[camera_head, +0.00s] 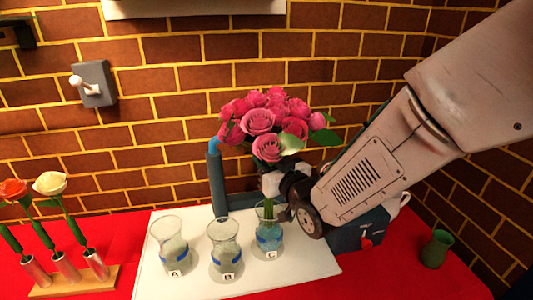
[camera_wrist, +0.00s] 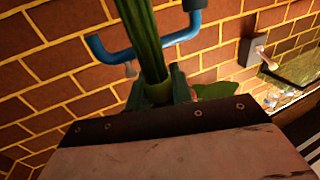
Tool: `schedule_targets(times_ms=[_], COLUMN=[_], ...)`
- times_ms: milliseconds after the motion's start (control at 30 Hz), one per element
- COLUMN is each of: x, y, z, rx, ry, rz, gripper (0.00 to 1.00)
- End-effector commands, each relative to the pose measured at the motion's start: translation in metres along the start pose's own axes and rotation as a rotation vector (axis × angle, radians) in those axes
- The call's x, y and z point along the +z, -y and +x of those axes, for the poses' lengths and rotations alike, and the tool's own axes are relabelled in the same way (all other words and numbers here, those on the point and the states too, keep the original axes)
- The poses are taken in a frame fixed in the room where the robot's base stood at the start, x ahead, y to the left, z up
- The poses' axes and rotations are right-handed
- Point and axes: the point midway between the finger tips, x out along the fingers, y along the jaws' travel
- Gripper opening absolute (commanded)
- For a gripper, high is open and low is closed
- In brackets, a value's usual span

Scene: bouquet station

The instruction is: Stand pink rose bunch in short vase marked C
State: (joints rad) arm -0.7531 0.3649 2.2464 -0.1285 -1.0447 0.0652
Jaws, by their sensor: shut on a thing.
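The pink rose bunch (camera_head: 262,118) is upright, blooms on top. My gripper (camera_head: 277,184) is shut on its green stems, just above vase C. In the wrist view the stems (camera_wrist: 145,40) run up from between the fingers (camera_wrist: 158,92). The short glass vase marked C (camera_head: 268,242) stands on the white mat, with a blue band and a label. The lower stems show at its mouth and seem to reach into its neck; how deep, I cannot tell. My gripper and wrist hide part of the area at the vase's right.
Glass vases A (camera_head: 173,248) and B (camera_head: 224,250) stand to the left on the white mat (camera_head: 195,285). A wooden rack (camera_head: 75,281) holds single flowers at far left. A blue-grey post (camera_head: 217,185) stands behind. A green cup (camera_head: 437,250) is at right.

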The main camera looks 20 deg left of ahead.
Motion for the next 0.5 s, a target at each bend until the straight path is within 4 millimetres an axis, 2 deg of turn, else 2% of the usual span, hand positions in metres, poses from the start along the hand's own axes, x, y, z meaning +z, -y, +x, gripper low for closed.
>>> schedule_targets(times_ms=[500], x=[0.037], y=[0.000], z=[0.000], rx=[0.000], ry=[0.002], rz=[0.000], gripper=[0.00])
